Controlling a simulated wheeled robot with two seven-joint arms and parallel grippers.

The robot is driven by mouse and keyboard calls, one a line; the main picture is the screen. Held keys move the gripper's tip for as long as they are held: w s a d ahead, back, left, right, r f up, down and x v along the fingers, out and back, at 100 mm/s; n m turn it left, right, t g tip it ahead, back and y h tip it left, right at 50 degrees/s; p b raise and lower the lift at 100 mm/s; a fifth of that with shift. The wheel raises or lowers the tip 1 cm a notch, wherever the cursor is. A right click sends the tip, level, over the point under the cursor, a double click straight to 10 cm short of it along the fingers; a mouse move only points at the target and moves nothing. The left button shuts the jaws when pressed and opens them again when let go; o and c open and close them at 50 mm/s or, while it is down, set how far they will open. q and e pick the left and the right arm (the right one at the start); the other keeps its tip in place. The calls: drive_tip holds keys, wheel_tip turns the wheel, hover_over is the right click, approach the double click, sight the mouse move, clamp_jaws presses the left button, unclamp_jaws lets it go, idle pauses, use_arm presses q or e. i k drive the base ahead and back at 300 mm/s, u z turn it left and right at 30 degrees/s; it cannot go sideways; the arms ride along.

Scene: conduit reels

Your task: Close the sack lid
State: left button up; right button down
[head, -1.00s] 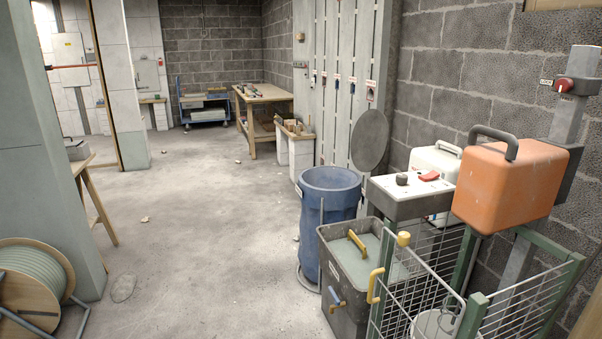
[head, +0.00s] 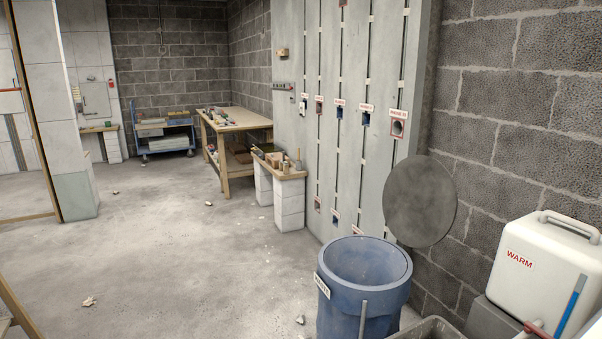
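A blue round sack holder (head: 364,293) stands on the floor at the lower middle right, with a label on its left side. Its mouth is open and I see down into it. A dark grey round lid (head: 420,201) stands upright behind it, swung up against the wall side, clear of the mouth. What joins the lid to the holder is not clearly visible. Neither of my grippers is in view.
A white WARM container (head: 545,270) stands at the lower right, close to the holder. A grey bin's rim (head: 440,326) shows at the bottom. A wooden bench (head: 238,120) and a small block-legged table (head: 280,175) stand farther back. The floor (head: 190,270) left of the holder is mostly clear.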

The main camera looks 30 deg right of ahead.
sight(420, 198)
drive_tip(key=u, duration=0.05)
drive_tip(key=i, duration=2.3)
drive_tip(key=z, duration=0.5)
drive_tip(key=i, duration=1.75)
drive_tip(key=z, duration=2.2)
drive_tip(key=i, duration=1.05)
drive_tip(key=z, duration=0.8)
